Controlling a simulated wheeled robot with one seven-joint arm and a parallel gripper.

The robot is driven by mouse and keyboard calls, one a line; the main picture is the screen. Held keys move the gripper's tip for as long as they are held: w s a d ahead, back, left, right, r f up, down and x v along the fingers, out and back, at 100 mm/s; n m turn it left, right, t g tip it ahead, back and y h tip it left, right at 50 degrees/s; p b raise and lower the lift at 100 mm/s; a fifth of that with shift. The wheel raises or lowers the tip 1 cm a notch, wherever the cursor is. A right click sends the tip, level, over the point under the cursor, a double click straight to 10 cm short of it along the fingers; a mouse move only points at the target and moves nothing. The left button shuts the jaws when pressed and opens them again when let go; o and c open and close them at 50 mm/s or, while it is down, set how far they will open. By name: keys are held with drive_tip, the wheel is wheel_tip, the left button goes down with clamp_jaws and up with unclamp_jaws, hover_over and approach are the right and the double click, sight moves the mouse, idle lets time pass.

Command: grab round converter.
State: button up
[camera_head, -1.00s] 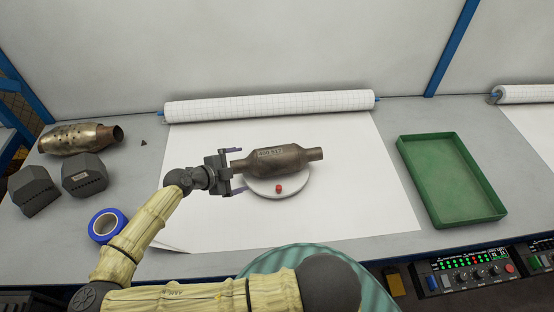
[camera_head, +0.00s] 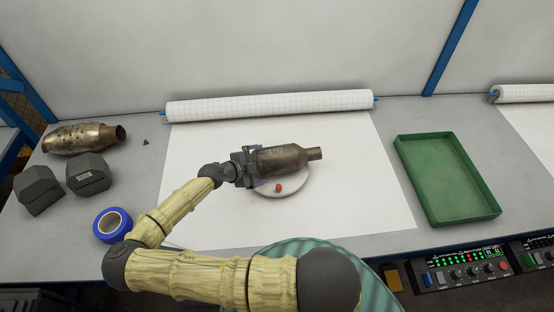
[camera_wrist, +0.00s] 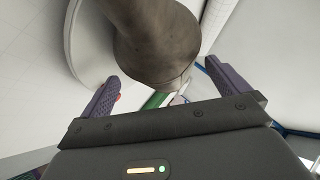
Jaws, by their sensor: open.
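The round converter (camera_head: 290,158) is a brown metal cylinder with narrower pipe ends and a marked label. It lies on a round white turntable (camera_head: 290,192) with a small red knob on its front. My gripper (camera_head: 257,166) is at the converter's left end, its open fingers on either side of that end. In the wrist view, the converter (camera_wrist: 160,45) reaches in between the two purple finger pads (camera_wrist: 162,88), with gaps visible at both sides. Its left pipe end is hidden by my gripper in the head view.
A green tray (camera_head: 490,212) stands at the right. A paper roll (camera_head: 270,105) lies behind. White paper around the turntable is clear.

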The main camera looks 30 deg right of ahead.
sight(267, 161)
drive_tip(key=p+x, duration=0.1)
drive_tip(key=x, duration=0.1)
drive_tip(key=p+x, duration=0.1)
drive_tip(key=shift+w+d, duration=0.1)
drive_tip(key=shift+d, duration=0.4)
drive_tip(key=shift+w+d+f, duration=0.15)
drive_tip(key=shift+d+f, duration=0.15)
drive_tip(key=shift+c, duration=0.4)
drive_tip(key=c, duration=1.5)
drive_tip(key=shift+r, duration=0.1)
drive_tip(key=shift+c, duration=0.7)
drive_tip(key=shift+r+b, duration=0.95)
drive_tip(key=shift+r, duration=4.1)
